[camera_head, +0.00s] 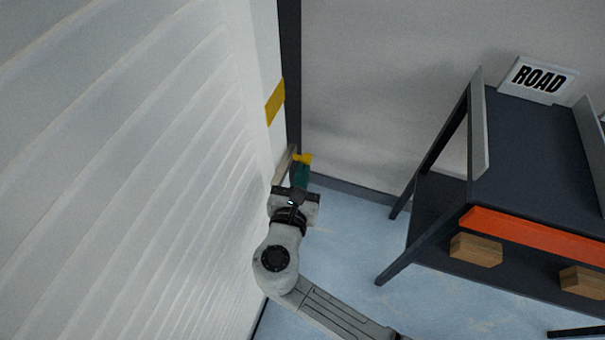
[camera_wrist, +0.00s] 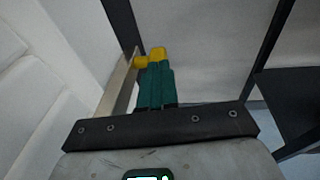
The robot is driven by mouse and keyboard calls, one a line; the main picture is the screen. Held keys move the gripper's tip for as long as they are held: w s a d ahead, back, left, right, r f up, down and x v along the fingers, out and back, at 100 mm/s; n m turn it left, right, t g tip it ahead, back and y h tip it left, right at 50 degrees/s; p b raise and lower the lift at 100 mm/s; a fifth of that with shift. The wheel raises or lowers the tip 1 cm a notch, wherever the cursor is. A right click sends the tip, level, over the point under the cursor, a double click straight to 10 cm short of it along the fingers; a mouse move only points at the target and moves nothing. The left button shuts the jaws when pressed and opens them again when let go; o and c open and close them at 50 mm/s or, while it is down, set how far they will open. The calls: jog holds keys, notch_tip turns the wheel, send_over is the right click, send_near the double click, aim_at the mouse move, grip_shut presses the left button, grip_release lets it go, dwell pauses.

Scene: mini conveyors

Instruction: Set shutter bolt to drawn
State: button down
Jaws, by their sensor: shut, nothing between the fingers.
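The shutter (camera_head: 120,170) is a large white ribbed panel on the left in the head view. A pale flat bar (camera_head: 284,165), apparently part of the bolt, lies along its right edge. It also shows left of my fingers in the wrist view (camera_wrist: 118,86). A yellow knob-like piece (camera_wrist: 157,53) stands at its far end, with a short yellow stub towards the bar. My gripper (camera_wrist: 155,70) has green fingers, shut and empty, with the tips right at the yellow piece. I cannot tell whether they touch it. The fingers hide part of the bolt.
A yellow mark (camera_head: 275,102) is on the white post beyond the bolt. Pale blue floor (camera_head: 345,235) lies open between the shutter and table.

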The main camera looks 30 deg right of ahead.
aim_at(309, 161)
jog(key=shift+d, duration=0.1)
jog(key=shift+d+r+p+x, duration=0.15)
jog(key=shift+p+x, duration=0.45)
jog(key=shift+x, duration=0.65)
jog(key=shift+d+r+p+x, duration=0.1)
jog(key=shift+r+p+x, duration=0.3)
jog(key=shift+x, duration=0.85)
jog(key=shift+s+f, duration=0.1)
